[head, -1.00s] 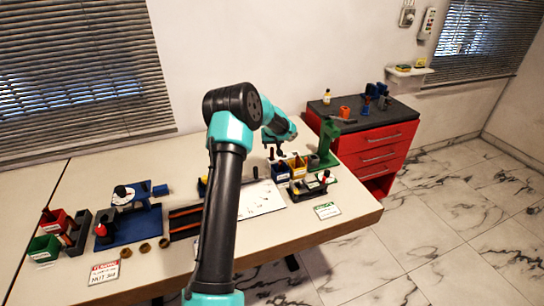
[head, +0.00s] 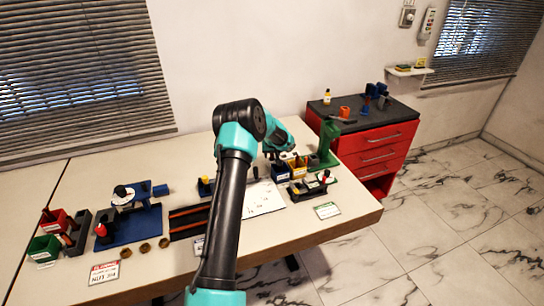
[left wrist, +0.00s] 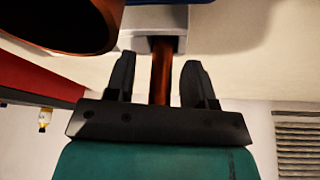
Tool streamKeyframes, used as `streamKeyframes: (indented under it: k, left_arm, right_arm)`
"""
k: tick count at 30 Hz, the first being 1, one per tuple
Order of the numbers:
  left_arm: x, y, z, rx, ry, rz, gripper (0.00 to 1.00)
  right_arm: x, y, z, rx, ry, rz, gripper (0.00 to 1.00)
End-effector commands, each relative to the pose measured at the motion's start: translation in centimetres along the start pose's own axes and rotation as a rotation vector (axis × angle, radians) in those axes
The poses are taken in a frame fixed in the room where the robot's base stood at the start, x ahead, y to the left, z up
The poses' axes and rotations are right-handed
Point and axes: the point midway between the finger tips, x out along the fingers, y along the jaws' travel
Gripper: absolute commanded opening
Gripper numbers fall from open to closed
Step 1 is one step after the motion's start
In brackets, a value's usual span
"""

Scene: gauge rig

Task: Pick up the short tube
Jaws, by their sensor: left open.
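A copper-brown tube (left wrist: 161,72) shows in the left wrist view, running between the two fingers into a grey square-mouthed holder (left wrist: 157,30). I take it to be the short tube; its full length is hidden. My left gripper (left wrist: 157,80) is open, with one finger on each side of the tube and a gap on both sides. In the head view, my left gripper (head: 275,155) is low over the small bins at the table's far right, and the tube cannot be made out there. My right gripper is not in view.
A blue bin (head: 281,173) and a green stand (head: 326,147) are close to the gripper. A black rack (head: 308,188) stands in front. A white sheet (head: 263,198) lies left of it. A large dark round opening (left wrist: 60,22) is near the wrist camera. A red cabinet (head: 376,150) stands behind.

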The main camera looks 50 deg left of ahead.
Motion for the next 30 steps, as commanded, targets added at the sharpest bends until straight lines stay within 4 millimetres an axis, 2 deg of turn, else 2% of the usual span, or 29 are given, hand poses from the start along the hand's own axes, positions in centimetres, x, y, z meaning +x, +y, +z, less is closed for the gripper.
streamKeyframes:
  k: [15, 30]
  left_arm:
    - [0.26, -0.01, -0.05, 0.000, 0.001, 0.000, 0.49]
    - [0.25, -0.01, -0.05, 0.000, 0.001, 0.000, 0.02]
  right_arm:
    - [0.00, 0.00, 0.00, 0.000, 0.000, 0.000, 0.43]
    - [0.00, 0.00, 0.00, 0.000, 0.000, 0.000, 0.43]
